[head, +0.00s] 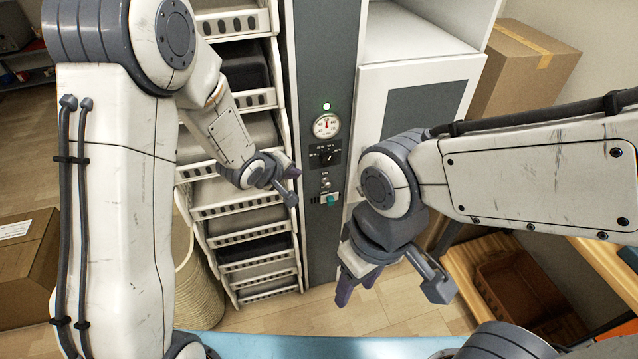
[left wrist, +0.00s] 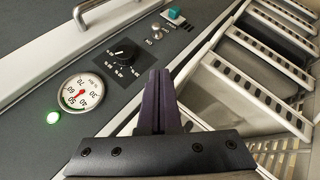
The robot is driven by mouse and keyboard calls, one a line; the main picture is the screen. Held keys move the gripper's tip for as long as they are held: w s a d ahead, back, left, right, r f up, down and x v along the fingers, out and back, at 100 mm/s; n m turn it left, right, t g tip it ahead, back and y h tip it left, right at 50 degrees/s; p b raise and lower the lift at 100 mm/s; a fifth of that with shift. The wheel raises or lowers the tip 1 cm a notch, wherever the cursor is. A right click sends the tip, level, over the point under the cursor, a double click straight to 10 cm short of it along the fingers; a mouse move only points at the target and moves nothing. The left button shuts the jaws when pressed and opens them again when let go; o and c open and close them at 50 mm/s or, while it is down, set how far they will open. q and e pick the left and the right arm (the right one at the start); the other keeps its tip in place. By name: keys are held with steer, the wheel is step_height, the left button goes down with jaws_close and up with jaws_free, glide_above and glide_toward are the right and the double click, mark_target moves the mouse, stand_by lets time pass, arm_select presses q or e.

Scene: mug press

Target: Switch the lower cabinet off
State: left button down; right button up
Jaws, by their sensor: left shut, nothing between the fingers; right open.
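A grey control panel (head: 313,235) stands upright in the middle of the head view. The left wrist view also shows the lamp (left wrist: 54,117), gauge (left wrist: 81,93), knob (left wrist: 124,54) and teal button (left wrist: 175,15). My left gripper (head: 293,172) is shut and empty, left of the knob; its dark fingers (left wrist: 160,85) fill the wrist view's middle. My right gripper (head: 357,285) is open and empty, low and right of the panel.
A rack of sloped white shelves (head: 240,210) stands left of the panel, close to my left gripper. A white cabinet (head: 420,65) adjoins it on the right. Cardboard boxes (head: 525,60) and an orange-brown crate (head: 520,285) lie further right. A woven basket (head: 195,275) stands at lower left.

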arm_select(q)
steer(key=shift+w+f, duration=0.1)
steer(key=shift+w, duration=0.05)
steer(key=shift+f, duration=0.1)
glide_toward(325, 181)
steer(key=w, duration=0.1)
steer(key=w+a+f, duration=0.1)
steer(key=w, duration=0.1)
steer(key=shift+w+a+f+b, duration=0.15)
steer(key=shift+f+b, duration=0.15)
steer(key=shift+d+f, duration=0.65)
steer(key=shift+d, duration=0.3)
steer(key=shift+d+f, duration=0.4)
